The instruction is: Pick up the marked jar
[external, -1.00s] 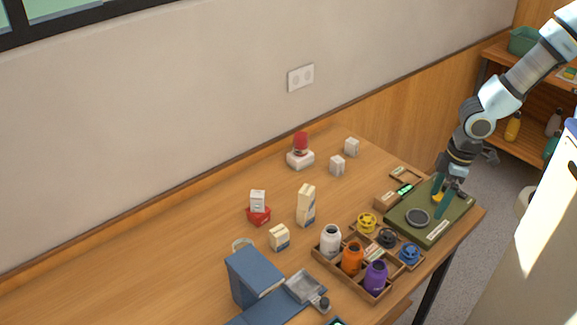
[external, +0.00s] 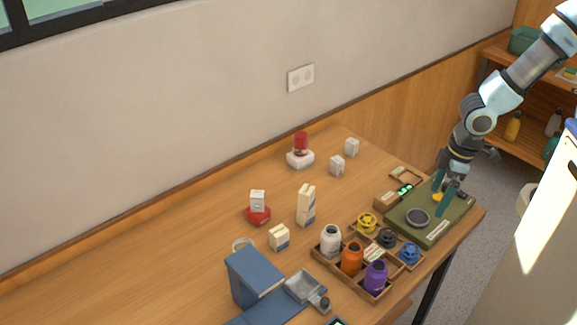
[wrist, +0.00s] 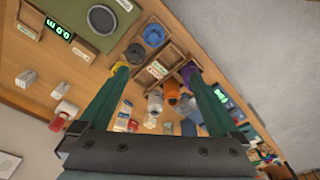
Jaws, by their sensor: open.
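Three jars stand in a wooden tray (external: 337,271): a white jar (external: 330,240), an orange jar (external: 351,259) and a purple jar (external: 376,276). In the wrist view, the white jar (wrist: 154,103), orange jar (wrist: 171,91) and purple jar (wrist: 188,72) are beyond the fingers, the purple one partly hidden by a finger. I cannot tell which jar is marked. My gripper (external: 446,188) is open and empty above the green board, to the right of the jars and apart from them. Its green fingers (wrist: 156,76) also show in the wrist view.
Yellow (external: 367,222), black (external: 387,237) and blue (external: 409,253) lids or spools sit beside the jars. The green board (external: 404,228) carries a round grey disc (external: 417,217). A tall carton (external: 306,206) and a blue box (external: 254,278) stand left. The table's back left is clear.

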